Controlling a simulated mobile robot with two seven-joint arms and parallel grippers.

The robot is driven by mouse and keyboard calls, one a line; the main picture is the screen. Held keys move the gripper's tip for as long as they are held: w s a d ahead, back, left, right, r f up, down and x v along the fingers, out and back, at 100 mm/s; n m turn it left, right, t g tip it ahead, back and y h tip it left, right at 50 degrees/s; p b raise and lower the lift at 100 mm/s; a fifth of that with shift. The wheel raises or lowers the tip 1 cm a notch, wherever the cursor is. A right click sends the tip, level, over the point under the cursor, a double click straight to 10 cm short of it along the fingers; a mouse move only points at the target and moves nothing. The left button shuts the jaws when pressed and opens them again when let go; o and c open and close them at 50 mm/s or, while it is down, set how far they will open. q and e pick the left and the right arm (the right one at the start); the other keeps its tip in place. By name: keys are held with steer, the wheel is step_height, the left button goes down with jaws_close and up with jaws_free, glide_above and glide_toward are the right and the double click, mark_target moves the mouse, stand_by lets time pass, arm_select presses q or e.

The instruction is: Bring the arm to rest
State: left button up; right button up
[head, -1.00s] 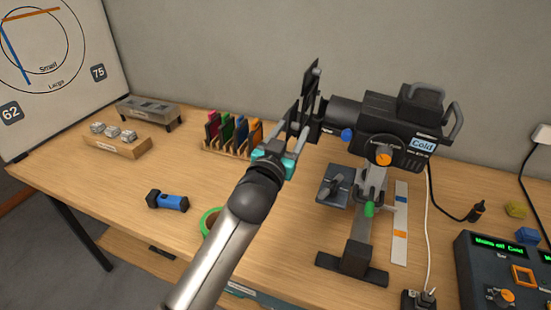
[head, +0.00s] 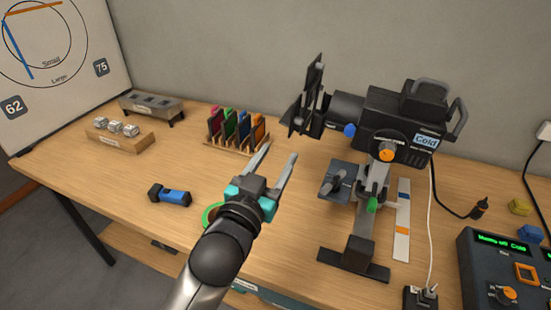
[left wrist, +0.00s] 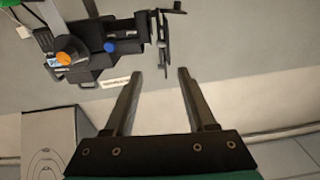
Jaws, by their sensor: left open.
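My left gripper (head: 277,164) is open and empty above the middle of the table (head: 130,177), its fingers pointing toward the back wall. It stands in front of the colour-filter rack and to the left of the stage light (head: 403,122), apart from both. In the left wrist view the two open fingers (left wrist: 158,75) have nothing between them, and the light (left wrist: 85,50) shows at the upper left. My right gripper is in neither view.
The rack (head: 234,144) holds several coloured filters. A blue-black torch (head: 171,196) lies at left. A green tape roll (head: 210,214) is partly hidden behind my arm. A control console (head: 500,270) stands at right. Bare table lies around the torch.

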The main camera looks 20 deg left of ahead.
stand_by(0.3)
arm_select(q)
steer(key=s+a+f+g+y, duration=0.1)
steer(key=s+f+g, duration=0.8)
steer(key=f, duration=0.6)
steer(key=s+f+g, duration=0.3)
steer(key=s, duration=0.4)
steer(key=s+f+g, duration=0.3)
steer(key=s, duration=0.4)
step_height(320, 180, down, 27)
steer(key=s+g+b, duration=0.1)
steer(key=s+b, duration=0.1)
steer(key=b, duration=0.2)
steer(key=s+a+f+m+g+b, duration=0.1)
steer(key=s+a+f+b, duration=0.1)
steer(key=s+f, duration=1.3)
steer(key=shift+s+f+b, duration=0.15)
steer(key=shift+f+b, duration=0.6)
steer(key=shift+b, duration=0.05)
